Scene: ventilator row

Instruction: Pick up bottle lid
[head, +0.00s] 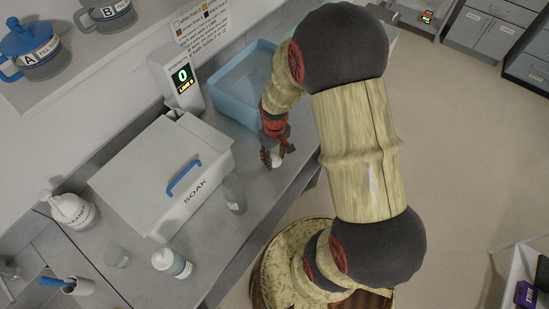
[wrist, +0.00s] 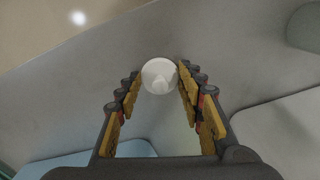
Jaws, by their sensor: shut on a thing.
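The bottle lid is a small round white piece with a raised knob, between my fingertips in the wrist view (wrist: 159,76). In the head view its white edge (head: 276,160) shows below my gripper (head: 272,152), over the counter near its front edge. My gripper (wrist: 158,82) is shut on the lid, with a finger on each side of it. I cannot tell whether the lid touches the counter. A greyish clear bottle with an open-looking top (head: 234,194) stands to the left of my gripper, in front of the SOAK box.
The white SOAK box (head: 150,190) with a blue handle lies left on the counter. A light blue tub (head: 234,92) is behind my gripper, beside a display unit (head: 178,80) showing 0. White bottles (head: 172,264) stand at the near left.

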